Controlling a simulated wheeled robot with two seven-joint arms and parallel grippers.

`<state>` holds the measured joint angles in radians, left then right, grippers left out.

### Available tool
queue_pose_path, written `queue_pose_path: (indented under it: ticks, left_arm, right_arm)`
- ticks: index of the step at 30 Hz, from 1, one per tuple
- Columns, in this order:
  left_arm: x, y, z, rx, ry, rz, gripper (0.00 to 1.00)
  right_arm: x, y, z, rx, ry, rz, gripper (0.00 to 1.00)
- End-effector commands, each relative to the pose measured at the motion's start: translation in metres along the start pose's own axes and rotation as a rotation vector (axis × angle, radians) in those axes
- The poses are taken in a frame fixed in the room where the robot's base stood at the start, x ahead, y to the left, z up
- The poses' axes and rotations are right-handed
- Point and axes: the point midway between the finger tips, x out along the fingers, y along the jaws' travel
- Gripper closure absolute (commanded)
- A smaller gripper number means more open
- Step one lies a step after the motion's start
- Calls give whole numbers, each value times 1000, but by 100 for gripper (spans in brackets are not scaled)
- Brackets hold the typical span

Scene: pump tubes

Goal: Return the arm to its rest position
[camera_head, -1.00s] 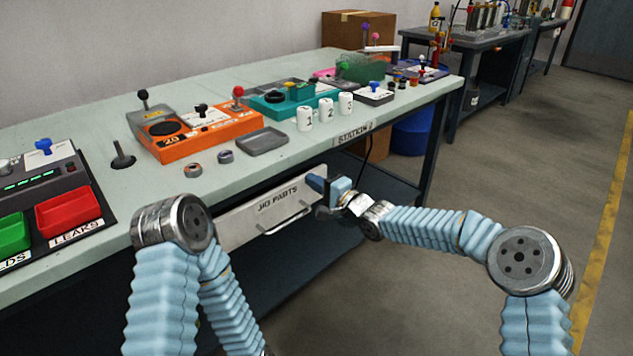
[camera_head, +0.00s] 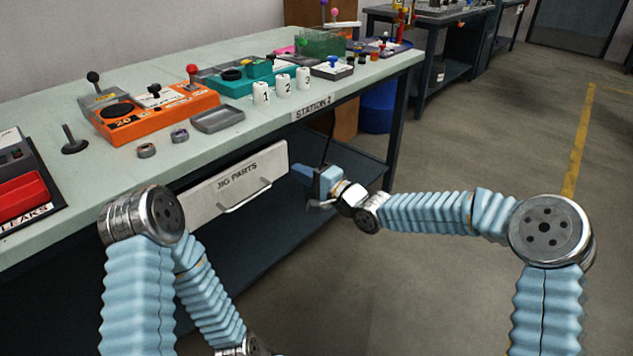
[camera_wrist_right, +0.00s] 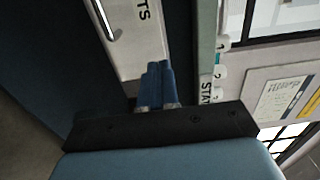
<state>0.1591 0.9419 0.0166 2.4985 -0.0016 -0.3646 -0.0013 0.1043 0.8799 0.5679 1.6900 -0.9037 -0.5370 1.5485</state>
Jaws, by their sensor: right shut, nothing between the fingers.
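My right arm (camera_head: 430,213) reaches in from the right, bent at a round joint, with its blue sleeve pointing left. My right gripper (camera_head: 303,176) is just right of the drawer front marked JIG PARTS (camera_head: 222,190), below the table edge. In the right wrist view its blue fingers (camera_wrist_right: 158,82) are together with nothing between them, and the drawer handle shows beyond at the upper left. The fingers look apart from the handle. My left arm (camera_head: 140,290) is at the lower left, bent downward; its gripper is out of view.
The table (camera_head: 215,155) edge runs along above the drawer, which looks partly pulled out. On top are an orange jig (camera_head: 145,120), a grey tray (camera_head: 217,118) and several numbered white cups (camera_head: 283,86). The floor (camera_head: 480,150) to the right is clear.

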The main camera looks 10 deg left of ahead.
Motion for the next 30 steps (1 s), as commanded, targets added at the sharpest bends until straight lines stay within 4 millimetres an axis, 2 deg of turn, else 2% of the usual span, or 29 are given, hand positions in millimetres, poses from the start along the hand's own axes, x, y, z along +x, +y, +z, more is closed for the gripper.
queue_pose_path:
  ticks: [3,8,11,14,17,18,20,21,23,24,27,30]
  left_arm:
    - [2,-1,0,-1,1,-1,17]
    - [2,-2,0,-1,1,-1,17]
    - [2,-2,-1,-1,2,-1,17]
    - [2,-2,-1,-1,2,-1,17]
    - [2,-2,-1,-1,2,-1,17]
    - [2,-2,0,-1,2,-1,17]
    - [2,-2,0,-1,1,-1,17]
    - [2,-2,0,-1,1,-1,17]
    - [2,-2,0,-1,1,-1,17]
    - [2,-2,0,-1,1,-1,17]
    - [2,-2,0,-1,1,-1,17]
    - [2,-2,0,-1,1,-1,17]
  right_arm:
    - [-21,1,-1,0,2,2,100]
    - [-38,2,-1,-1,2,3,100]
    - [-45,17,1,-10,8,35,100]
    - [-58,63,5,-42,23,135,100]
    - [-87,134,14,-97,30,304,100]
    - [-103,164,20,-122,25,382,100]
    - [-132,209,31,-159,6,505,100]
    - [-153,236,40,-182,-13,585,100]
    - [-188,273,55,-213,-54,706,100]
    - [-212,295,66,-232,-87,781,100]
    - [-273,336,94,-265,-183,950,100]
    - [-323,359,119,-280,-279,1072,100]
